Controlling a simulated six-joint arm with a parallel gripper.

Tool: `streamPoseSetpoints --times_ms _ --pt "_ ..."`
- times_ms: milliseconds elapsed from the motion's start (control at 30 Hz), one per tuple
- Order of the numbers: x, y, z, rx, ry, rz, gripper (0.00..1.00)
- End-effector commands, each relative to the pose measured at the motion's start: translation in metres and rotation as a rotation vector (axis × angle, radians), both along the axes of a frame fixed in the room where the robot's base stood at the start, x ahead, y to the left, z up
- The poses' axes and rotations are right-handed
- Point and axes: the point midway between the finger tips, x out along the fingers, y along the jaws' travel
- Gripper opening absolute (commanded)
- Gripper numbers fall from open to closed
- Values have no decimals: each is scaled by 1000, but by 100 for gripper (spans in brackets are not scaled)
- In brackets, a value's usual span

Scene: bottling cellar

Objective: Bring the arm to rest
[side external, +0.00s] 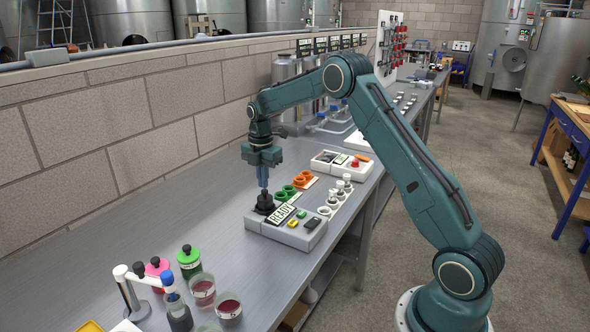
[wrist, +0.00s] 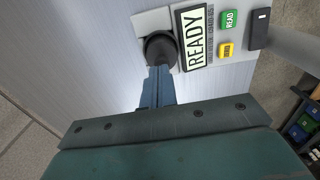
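My gripper (side external: 264,188) points straight down over the grey instrument on the bench. Its blue fingers (wrist: 160,88) also show in the wrist view and look close together. Their tips are at a black, round-based piece (side external: 265,206) at the instrument's left end, which the wrist view shows too (wrist: 160,48). I cannot tell whether the fingers hold its stem or only stand at it. The instrument (side external: 303,234) has a display (side external: 281,213) reading READY, a green READ button (wrist: 230,19) and a yellow button (wrist: 227,50). My arm is bent over the bench.
Orange and green rings (side external: 290,190) and a white rack of small vials (side external: 336,197) stand behind the instrument. A white tray (side external: 341,165) lies beyond. Bottles and beakers of red liquid (side external: 203,291) stand at the front left. A block wall (side external: 110,120) runs along the bench's left.

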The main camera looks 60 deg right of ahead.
Motion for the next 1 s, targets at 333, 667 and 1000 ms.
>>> streamPoseSetpoints --times_ms 333,667,1000 --pt "0 0 -8 1 2 0 0" --pt "0 0 -10 0 1 0 0" --pt "0 0 -8 0 1 0 0"
